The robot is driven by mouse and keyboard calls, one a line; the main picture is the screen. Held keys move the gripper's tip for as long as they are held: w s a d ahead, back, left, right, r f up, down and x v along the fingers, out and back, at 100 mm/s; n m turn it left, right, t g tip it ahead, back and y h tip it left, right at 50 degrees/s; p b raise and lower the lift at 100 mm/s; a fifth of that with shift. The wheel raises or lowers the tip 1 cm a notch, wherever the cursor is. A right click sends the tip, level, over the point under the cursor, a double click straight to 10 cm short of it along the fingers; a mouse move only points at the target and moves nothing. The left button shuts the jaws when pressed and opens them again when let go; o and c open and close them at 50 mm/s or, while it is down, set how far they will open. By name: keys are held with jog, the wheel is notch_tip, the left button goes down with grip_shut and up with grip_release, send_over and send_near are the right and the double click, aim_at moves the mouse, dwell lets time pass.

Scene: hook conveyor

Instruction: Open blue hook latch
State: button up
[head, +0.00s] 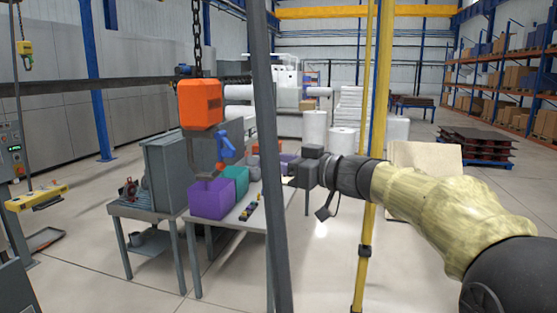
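The blue hook (226,147) hangs at the lower right of an orange hoist block (200,104), left of the picture's middle. It is small here, and I cannot tell how its latch stands. My gripper (293,174) is at the end of my arm, which comes in from the right in a cream sleeve. The gripper is to the right of the hook and lower, apart from it in the picture. A grey upright post stands between the two in the picture, at the gripper's tip. I cannot make out its fingers or whether they are open.
The grey post (268,130) and a yellow pole (375,130) rise near my arm. A chain (197,25) holds the hoist. Floor shows between the table and pole.

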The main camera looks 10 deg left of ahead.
aim_at(234, 154)
jog(key=shift+a, duration=0.15)
jog(key=shift+x, duration=3.4)
jog(key=shift+w+a+r+p, duration=0.15)
jog(key=shift+w+a+p, duration=0.05)
jog(key=shift+a+p, duration=0.15)
jog(key=p+x, duration=0.2)
jog(key=x, duration=0.1)
jog(key=shift+w+a, duration=0.2)
jog(key=shift+a, duration=0.05)
jog(key=c, duration=0.7)
